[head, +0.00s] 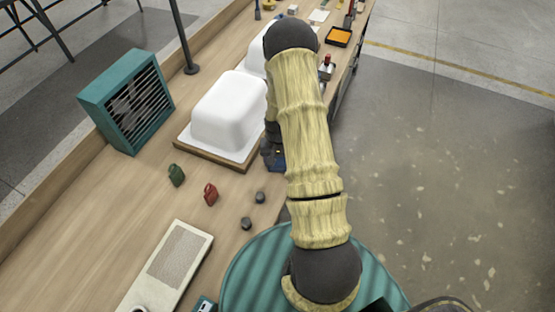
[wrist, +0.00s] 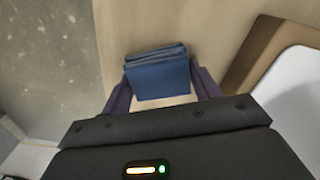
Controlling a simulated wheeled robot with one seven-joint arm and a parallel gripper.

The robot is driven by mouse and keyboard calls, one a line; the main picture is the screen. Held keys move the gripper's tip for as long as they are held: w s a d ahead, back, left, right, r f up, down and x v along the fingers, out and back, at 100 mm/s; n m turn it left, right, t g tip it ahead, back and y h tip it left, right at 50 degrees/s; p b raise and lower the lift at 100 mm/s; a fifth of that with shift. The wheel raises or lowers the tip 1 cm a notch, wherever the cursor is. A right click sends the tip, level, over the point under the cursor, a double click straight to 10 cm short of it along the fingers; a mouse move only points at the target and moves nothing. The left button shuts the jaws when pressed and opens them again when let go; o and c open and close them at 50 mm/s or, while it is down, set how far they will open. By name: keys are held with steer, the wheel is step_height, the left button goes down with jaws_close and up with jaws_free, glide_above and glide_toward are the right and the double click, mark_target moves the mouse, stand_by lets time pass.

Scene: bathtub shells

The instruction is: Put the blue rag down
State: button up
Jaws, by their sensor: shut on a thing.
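The blue rag (wrist: 158,74) is a folded, layered dark-blue square in the wrist view. It sits between the two fingers of my gripper (wrist: 161,90), which is shut on it. In the head view a small part of the blue rag (head: 278,160) shows beside my arm, near the table's right edge and next to the white shell's wooden board. The arm hides most of the gripper (head: 268,150) there. Pale wooden tabletop shows around the rag in the wrist view. I cannot tell whether the rag touches it.
A white bathtub shell (head: 228,108) stands on a wooden board (head: 215,154), close to my gripper. A teal heater-like box (head: 127,100), a green item (head: 176,175), a red item (head: 210,194) and dark knobs (head: 260,197) stand on the table. Bare tabletop (head: 110,205) lies at left.

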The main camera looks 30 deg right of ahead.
steer(key=shift+a+f+b, duration=0.1)
steer(key=shift+f+b, duration=0.2)
steer(key=o, duration=0.9)
steer(key=shift+s, duration=0.15)
steer(key=shift+o, duration=0.2)
steer(key=shift+f, duration=0.15)
steer(key=shift+s, duration=0.1)
steer(key=shift+d+r, duration=0.25)
steer(key=shift+r, duration=0.15)
step_height(320, 180, up, 12)
steer(key=b, duration=0.1)
steer(key=shift+w+a+b, duration=0.2)
steer(key=shift+w+b, duration=0.05)
steer(key=shift+b, duration=0.15)
steer(key=shift+r, duration=0.1)
